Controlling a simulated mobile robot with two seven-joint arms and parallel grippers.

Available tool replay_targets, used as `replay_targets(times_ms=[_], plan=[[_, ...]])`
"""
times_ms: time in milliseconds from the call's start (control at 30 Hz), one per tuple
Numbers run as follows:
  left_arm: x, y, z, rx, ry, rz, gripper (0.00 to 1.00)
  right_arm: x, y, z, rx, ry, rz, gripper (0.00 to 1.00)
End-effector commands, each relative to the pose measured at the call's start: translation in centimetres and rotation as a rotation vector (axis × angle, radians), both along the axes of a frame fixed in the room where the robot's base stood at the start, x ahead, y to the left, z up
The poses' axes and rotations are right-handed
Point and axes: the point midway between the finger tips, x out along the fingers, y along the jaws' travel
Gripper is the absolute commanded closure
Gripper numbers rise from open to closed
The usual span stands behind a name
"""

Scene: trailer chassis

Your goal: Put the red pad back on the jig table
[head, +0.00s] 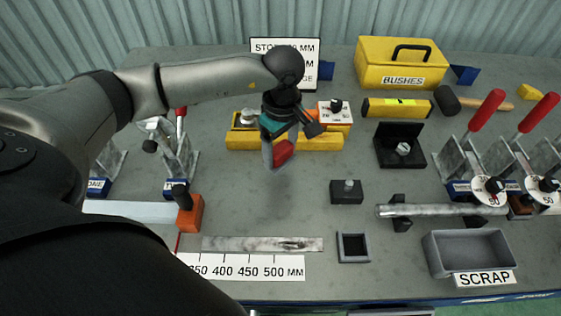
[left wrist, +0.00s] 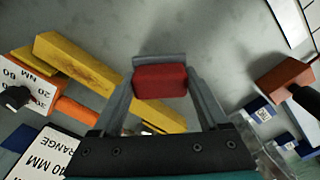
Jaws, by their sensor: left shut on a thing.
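The red pad (head: 283,152) is held between the fingers of my left gripper (head: 276,160), over the middle of the grey jig table (head: 300,205). In the left wrist view the red pad (left wrist: 160,81) sits between the two grey fingertips of my left gripper (left wrist: 160,85), which is shut on it. The grey table surface (left wrist: 190,30) lies behind the pad. I cannot tell how high the pad is above the table. My right gripper is in neither view.
A yellow block (head: 320,141) with fittings lies just behind my left gripper. An orange stop block (head: 190,213) stands on the left. A black block (head: 346,191), small square tray (head: 353,248) and scrap bin (head: 470,252) are to the right.

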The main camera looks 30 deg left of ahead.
Motion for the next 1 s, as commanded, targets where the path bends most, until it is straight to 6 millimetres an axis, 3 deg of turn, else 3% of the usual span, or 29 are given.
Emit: replay_targets(times_ms=[300, 700, 733, 900, 1000], plan=[[0.0, 0.0, -4.1, 0.0, 0.001, 0.001, 1.0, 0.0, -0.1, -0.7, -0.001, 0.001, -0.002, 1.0], [0.0, 0.0, -4.6, 0.0, -0.001, 0.0, 1.0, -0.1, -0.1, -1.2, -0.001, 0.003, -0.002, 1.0], [0.0, 0.0, -4.5, 0.0, 0.0, 0.0, 0.2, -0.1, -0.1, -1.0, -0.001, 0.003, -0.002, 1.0], [0.0, 0.0, -4.5, 0.0, 0.0, 0.0, 0.01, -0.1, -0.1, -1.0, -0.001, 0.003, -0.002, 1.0], [0.0, 0.0, -4.5, 0.0, 0.0, 0.0, 0.0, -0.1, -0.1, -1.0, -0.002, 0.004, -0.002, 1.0]])
